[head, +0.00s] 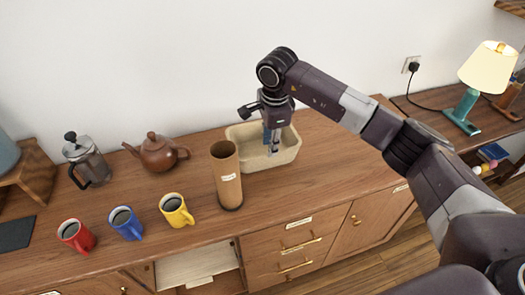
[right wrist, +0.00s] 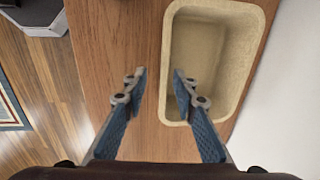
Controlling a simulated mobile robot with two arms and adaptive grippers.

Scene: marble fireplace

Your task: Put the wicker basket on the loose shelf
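The wicker basket (head: 290,153), a beige, empty, open-topped oblong bin, stands on the wooden sideboard against the wall. It fills the upper right of the right wrist view (right wrist: 210,112). My right gripper (head: 272,149) points down over the basket. In the right wrist view its two blue fingers (right wrist: 158,80) are apart with nothing between them. One finger overlaps the basket's inside and the other lies outside its long wall; I cannot tell their height above the rim. A pale board (head: 190,266) with a label in the sideboard's open compartment may be the loose shelf. My left gripper is not in view.
A cardboard tube (head: 227,180) stands just left of the basket. A brown teapot (head: 157,154), a French press (head: 87,162) and red (head: 75,235), blue (head: 126,223) and yellow (head: 176,210) mugs stand further left. A lamp (head: 487,75) is at the right.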

